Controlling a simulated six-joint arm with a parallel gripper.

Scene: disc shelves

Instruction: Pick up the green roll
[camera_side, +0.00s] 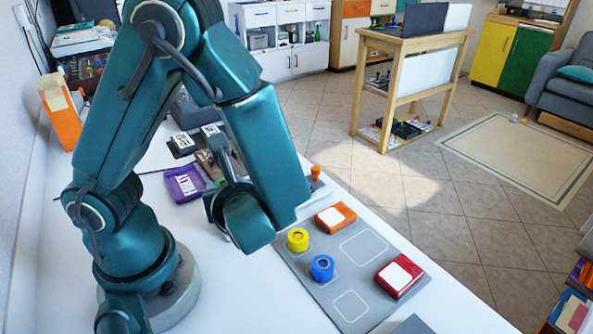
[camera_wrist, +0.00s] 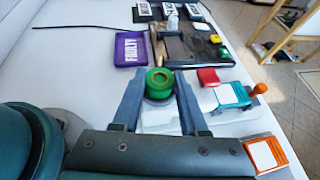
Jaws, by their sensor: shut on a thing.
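The green roll (camera_wrist: 160,84) sits between the two fingers of my gripper (camera_wrist: 159,90) in the wrist view, with its round top and dark centre hole showing. My gripper is shut on the roll, one finger on each side. A pale surface shows below it. In the side view my arm hides the green roll. A yellow roll (camera_side: 298,239) and a blue roll (camera_side: 322,267) stand on the grey mat (camera_side: 305,280) in the side view, to the right of and nearer than my gripper.
An orange box (camera_side: 335,217) and a red box (camera_side: 399,276), both with white tops, lie on the mat. A purple tray (camera_side: 184,184) lies left of my gripper; it also shows in the wrist view (camera_wrist: 131,49). An orange knob (camera_side: 315,172) stands behind the mat.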

